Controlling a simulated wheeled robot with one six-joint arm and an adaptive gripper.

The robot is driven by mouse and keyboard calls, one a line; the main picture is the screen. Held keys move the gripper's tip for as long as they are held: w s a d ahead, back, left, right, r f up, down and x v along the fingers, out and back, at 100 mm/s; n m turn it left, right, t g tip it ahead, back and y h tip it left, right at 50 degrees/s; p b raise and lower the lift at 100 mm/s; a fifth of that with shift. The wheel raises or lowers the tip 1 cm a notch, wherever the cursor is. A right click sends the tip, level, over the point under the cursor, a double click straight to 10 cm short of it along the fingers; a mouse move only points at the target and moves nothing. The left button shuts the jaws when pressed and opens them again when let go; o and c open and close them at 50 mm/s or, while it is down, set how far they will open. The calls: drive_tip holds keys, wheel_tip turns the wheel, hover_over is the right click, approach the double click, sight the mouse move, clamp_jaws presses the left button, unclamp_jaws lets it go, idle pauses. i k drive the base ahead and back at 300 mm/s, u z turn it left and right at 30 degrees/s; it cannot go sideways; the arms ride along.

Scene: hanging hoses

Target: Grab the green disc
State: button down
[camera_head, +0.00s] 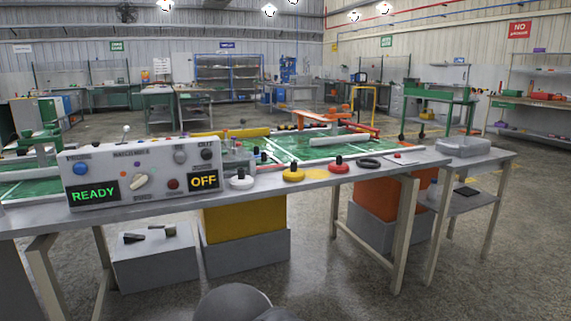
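I cannot make out a green disc in this view. A row of discs with dark or red knobs lies along the front of the grey table (320,182): a white disc (241,183), a yellow disc (293,176) and a red disc (338,168). A flat black ring (369,163) lies to their right. Green board surfaces (300,148) lie behind the discs. My gripper is not in view; a dark grey rounded shape at the bottom edge shows no fingers.
A control box (140,170) with READY and OFF displays stands on the table's left. A yellow bin (243,220) and an orange bin (384,198) sit under the table. A lower side table (475,165) stands at the right. Open floor lies in front.

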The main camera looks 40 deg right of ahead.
sight(263, 161)
drive_tip(key=z, duration=1.2)
drive_tip(key=k, duration=0.35)
drive_tip(key=u, duration=1.05)
drive_tip(key=i, duration=1.75)
drive_tip(key=z, duration=0.7)
